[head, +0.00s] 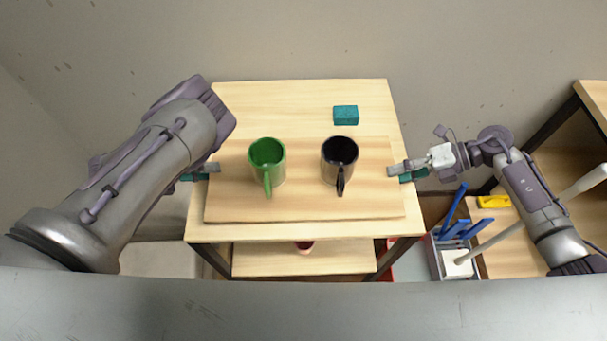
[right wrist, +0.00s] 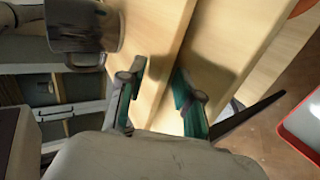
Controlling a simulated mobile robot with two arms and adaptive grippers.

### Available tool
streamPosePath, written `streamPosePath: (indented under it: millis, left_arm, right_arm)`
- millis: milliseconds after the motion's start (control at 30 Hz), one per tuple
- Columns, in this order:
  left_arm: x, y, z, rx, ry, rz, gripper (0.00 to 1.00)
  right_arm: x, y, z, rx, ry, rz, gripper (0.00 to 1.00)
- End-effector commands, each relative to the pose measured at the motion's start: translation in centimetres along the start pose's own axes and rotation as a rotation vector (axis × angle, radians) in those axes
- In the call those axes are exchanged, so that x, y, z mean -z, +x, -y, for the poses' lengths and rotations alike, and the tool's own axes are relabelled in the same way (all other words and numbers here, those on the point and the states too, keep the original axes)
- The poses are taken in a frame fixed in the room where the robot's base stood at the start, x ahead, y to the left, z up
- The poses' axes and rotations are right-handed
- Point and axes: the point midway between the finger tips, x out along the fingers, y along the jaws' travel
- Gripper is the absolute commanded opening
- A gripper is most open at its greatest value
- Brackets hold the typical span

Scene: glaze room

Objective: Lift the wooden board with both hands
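The wooden board (head: 300,207) lies over the wooden table, bearing a green mug (head: 267,155) and a black mug (head: 340,153). Both mugs stand upright. My left gripper (head: 206,171) is at the board's left edge; my arm partly hides it, and its finger gap is not clear. My right gripper (head: 400,171) is at the board's right edge. In the right wrist view its two fingers (right wrist: 160,88) are apart, with the board's edge running between them. The board (right wrist: 150,45) and the dark mug (right wrist: 82,25) also show there.
A teal sponge (head: 346,115) lies on the table (head: 290,95) behind the board. A lower shelf (head: 300,260) holds a small reddish pot. A grey bin (head: 450,262) with blue items stands at the right, beside another shelf unit.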

Motion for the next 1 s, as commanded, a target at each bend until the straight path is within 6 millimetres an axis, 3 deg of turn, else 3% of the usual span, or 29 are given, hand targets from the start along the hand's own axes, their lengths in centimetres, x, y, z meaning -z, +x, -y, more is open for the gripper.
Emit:
streamPosePath:
  millis: [100,300,1000]
  left_arm:
    - [0.00,0.00,0.00,0.000,0.000,0.000,0.30]
    - [0.00,-0.03,-0.01,0.000,0.001,0.000,0.00]
    - [-0.24,-0.42,0.56,0.000,0.006,0.001,0.00]
  right_arm:
    - [0.01,0.00,0.00,0.000,0.000,0.000,0.34]
    - [0.01,-0.02,0.02,0.000,0.000,0.000,0.01]
    - [-0.08,-0.46,-0.56,0.000,0.000,0.002,0.00]
